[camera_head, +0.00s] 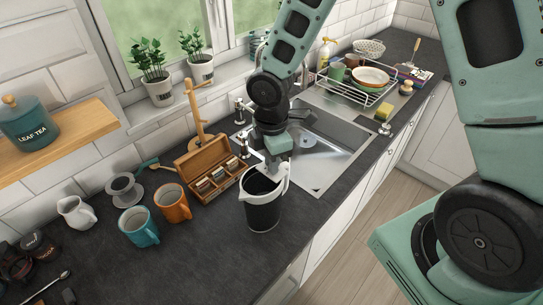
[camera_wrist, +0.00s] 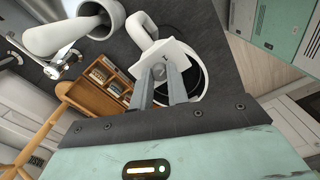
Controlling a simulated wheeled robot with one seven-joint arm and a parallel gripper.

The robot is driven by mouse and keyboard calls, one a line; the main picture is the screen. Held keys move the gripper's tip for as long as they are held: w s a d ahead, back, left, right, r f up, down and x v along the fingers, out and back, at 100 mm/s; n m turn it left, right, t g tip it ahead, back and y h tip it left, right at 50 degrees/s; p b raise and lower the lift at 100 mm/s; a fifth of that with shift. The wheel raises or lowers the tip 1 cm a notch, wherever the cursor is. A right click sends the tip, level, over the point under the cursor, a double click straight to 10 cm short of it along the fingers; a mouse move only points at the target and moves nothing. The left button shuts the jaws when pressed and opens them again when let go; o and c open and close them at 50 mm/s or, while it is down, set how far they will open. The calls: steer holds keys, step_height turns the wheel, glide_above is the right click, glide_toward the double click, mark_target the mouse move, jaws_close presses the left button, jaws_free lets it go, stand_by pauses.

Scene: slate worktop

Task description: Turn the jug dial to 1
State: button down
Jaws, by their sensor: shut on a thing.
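The jug (camera_head: 263,214) is dark with a white rim and a white handle. It stands upright on the slate worktop, left of the sink. In the wrist view its white rim (camera_wrist: 205,96) curves around a dark top. My gripper (camera_head: 272,171) reaches down to the jug's top from above. In the wrist view my gripper (camera_wrist: 161,84) has its fingers closed on the small grey dial (camera_wrist: 159,70). A white plate (camera_wrist: 178,53) with a small dark mark lies just beyond the fingertips. The fingers hide part of the dial, and I cannot read its setting.
A wooden box (camera_head: 207,165) with compartments stands close behind and left of the jug. An orange mug (camera_head: 172,203) and a teal mug (camera_head: 138,227) stand further left. The sink (camera_head: 330,150) lies right. The worktop in front of the mugs is clear.

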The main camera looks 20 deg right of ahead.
steer(key=shift+n+p, duration=0.3)
steer(key=shift+n, duration=0.5)
steer(key=c, duration=1.3)
jaws_free()
steer(key=shift+c, duration=0.2)
step_height(320, 180, up, 18)
steer(key=b, duration=0.1)
steer(key=shift+f, duration=0.25)
steer(key=s+a+f+m+b, duration=0.3)
steer(key=s+f+m+b, duration=0.2)
steer(key=s+f, duration=0.3)
steer(key=s+a+f+m+b, duration=0.3)
steer(key=s+f+m+b, duration=0.3)
steer(key=s, duration=0.5)
step_height(320, 180, down, 2)
steer(key=shift+s+f+m+y+b, duration=0.15)
steer(key=shift+s+m+y+b, duration=0.15)
steer(key=shift+b, duration=0.85)
